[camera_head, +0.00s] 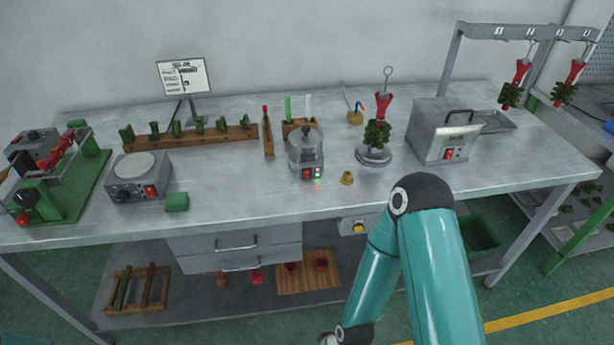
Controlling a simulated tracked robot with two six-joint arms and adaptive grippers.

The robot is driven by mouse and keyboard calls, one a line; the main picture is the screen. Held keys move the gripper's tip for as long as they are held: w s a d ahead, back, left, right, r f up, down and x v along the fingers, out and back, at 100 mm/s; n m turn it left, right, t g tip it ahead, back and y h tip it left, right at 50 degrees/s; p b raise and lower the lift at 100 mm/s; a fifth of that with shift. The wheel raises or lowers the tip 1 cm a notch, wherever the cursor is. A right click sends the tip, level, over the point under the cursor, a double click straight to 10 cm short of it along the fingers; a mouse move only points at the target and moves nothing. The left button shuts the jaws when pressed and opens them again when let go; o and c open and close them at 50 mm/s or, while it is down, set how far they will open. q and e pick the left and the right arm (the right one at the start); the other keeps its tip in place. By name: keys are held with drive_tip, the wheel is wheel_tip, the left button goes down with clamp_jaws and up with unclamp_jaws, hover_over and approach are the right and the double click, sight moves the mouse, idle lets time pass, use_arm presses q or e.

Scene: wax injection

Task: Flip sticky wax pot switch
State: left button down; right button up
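A round metal pot (306,147), likely the sticky wax pot, stands near the middle of the workbench. I cannot tell the switch's exact position. My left arm and gripper are not in view.
On the workbench (230,195), a grey hot plate unit (140,187) with a red switch stands left of the pot. A small brass piece (347,178) and a red-green wax tree (377,134) stand right of it. A grey box (432,135) with a handle is farther right.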

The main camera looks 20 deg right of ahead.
clamp_jaws()
idle(1.1)
